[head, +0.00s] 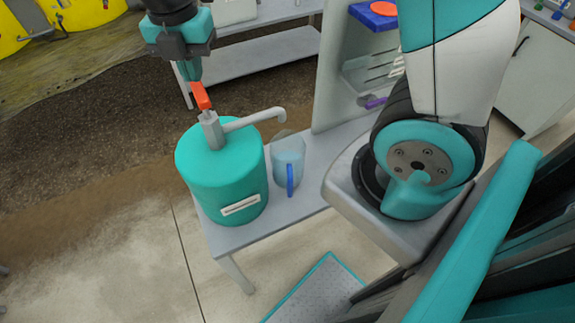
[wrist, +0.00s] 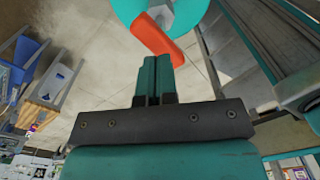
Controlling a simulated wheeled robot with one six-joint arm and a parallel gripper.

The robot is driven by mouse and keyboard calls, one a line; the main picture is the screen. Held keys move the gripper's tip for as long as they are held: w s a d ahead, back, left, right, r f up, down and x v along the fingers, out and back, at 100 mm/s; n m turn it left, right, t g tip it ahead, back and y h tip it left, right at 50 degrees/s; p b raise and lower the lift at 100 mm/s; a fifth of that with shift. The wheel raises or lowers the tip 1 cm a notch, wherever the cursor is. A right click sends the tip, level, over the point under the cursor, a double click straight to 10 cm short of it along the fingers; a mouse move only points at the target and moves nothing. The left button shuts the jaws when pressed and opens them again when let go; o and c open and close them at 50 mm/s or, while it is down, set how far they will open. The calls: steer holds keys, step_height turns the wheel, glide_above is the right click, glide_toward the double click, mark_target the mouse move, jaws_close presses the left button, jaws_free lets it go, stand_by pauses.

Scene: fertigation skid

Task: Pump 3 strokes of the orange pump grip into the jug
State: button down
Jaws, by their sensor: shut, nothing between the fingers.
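The orange pump grip (head: 201,96) sits on top of the grey pump head of a teal drum (head: 225,185). A pale spout reaches from the pump head to the right, its end above the clear jug (head: 287,160) with a blue handle. The jug stands on the bench beside the drum. My gripper (head: 195,76) is shut and empty, with its fingertips just above the orange grip; I cannot tell whether they touch. In the wrist view the shut fingers (wrist: 160,75) point toward the orange grip (wrist: 157,38), with part of the teal drum behind it.
The grey bench (head: 285,207) carries the drum and jug. An upright panel (head: 340,75) stands behind the jug, near my arm. A grey shelf unit (head: 262,55) is at the back. A teal-edged platform (head: 318,290) lies on the floor in front. The floor left of the drum is clear.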

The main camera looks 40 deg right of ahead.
mark_target(199, 90)
steer(key=shift+f, duration=0.15)
stand_by(0.3)
steer(key=shift+f+b, duration=2.15)
steer(key=shift+f, duration=0.9)
steer(key=shift+r, duration=0.1)
steer(key=shift+r+p, duration=2.9)
steer(key=shift+r, duration=0.25)
steer(key=shift+f, duration=0.2)
